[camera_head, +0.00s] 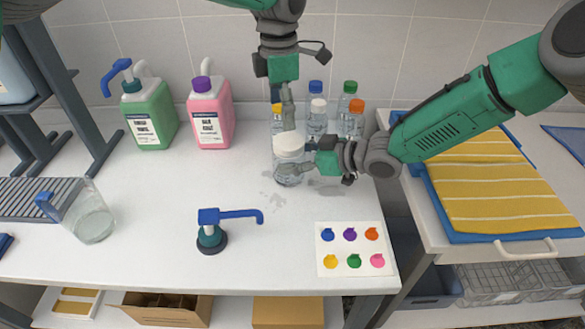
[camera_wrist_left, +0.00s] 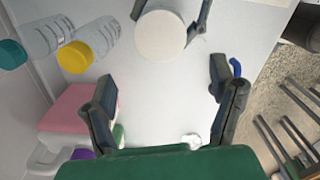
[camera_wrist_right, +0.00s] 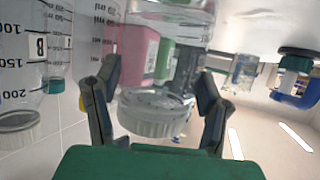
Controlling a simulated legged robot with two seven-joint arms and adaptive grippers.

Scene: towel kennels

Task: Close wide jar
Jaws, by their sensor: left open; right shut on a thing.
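The wide jar (camera_head: 289,172) is clear and stands upright on the white table. A white lid (camera_head: 289,145) sits on its mouth; I cannot tell whether it is tight. The lid shows from above in the left wrist view (camera_wrist_left: 160,37), and the jar looks inverted in the right wrist view (camera_wrist_right: 165,58). My right gripper (camera_head: 308,166) is shut on the jar from the right, one finger on each side. My left gripper (camera_head: 288,116) is open and empty, pointing down just above and behind the lid. Its spread fingers also show in the left wrist view (camera_wrist_left: 163,84).
Several small bottles with coloured caps (camera_head: 317,118) stand close behind the jar. Green (camera_head: 150,122) and pink (camera_head: 210,118) jugs stand at the back left. The middle left table is clear.

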